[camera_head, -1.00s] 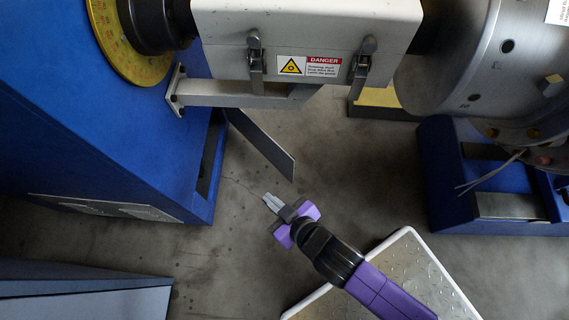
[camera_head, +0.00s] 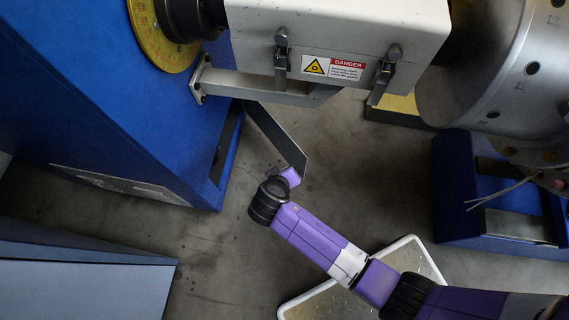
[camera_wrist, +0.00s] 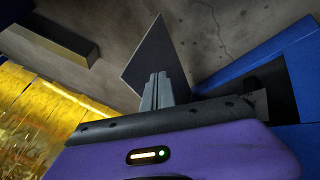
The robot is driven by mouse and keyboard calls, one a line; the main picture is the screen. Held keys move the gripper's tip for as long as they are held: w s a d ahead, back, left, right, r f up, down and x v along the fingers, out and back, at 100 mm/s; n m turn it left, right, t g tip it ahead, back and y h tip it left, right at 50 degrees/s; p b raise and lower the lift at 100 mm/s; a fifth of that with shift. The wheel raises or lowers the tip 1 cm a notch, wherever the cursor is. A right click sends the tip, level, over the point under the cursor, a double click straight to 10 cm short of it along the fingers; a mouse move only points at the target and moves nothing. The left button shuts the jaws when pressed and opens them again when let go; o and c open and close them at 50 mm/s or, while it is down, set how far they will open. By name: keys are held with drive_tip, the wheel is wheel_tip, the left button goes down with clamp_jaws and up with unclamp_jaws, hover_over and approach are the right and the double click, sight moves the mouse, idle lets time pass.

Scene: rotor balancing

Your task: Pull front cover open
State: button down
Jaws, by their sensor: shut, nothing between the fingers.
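The front cover is a thin dark plate (camera_head: 280,138) standing ajar at the right side of the blue machine housing (camera_head: 110,90). A dark opening shows beside it. In the wrist view the plate (camera_wrist: 152,58) rises just beyond my fingers. My gripper (camera_wrist: 157,80) is shut and empty, its grey fingers close together in front of the plate. I cannot tell whether they touch it. In the head view the fingers are hidden; only the purple gripper body shows, at the plate's lower free end.
A light grey guard box (camera_head: 340,35) with latches and a danger label hangs above. A metal drum (camera_head: 500,80) and blue pedestal (camera_head: 480,190) stand at right. A white-rimmed tread plate (camera_head: 318,303) lies below my arm. A blue cabinet (camera_head: 80,285) is lower left. Floor between is clear.

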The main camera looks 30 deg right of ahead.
sight(299, 158)
drive_tip(key=shift+w+d+f+b, duration=0.5)
drive_tip(key=shift+d+f, duration=0.15)
drive_tip(key=shift+d, duration=0.3)
drive_tip(key=shift+w+d+f+b, duration=0.45)
drive_tip(key=shift+w+d+f, duration=0.15)
drive_tip(key=shift+d, duration=0.4)
drive_tip(key=shift+w+d+f+b, duration=0.5)
drive_tip(key=shift+d+f, duration=0.2)
drive_tip(key=shift+d, duration=0.25)
drive_tip(key=shift+s, duration=0.1)
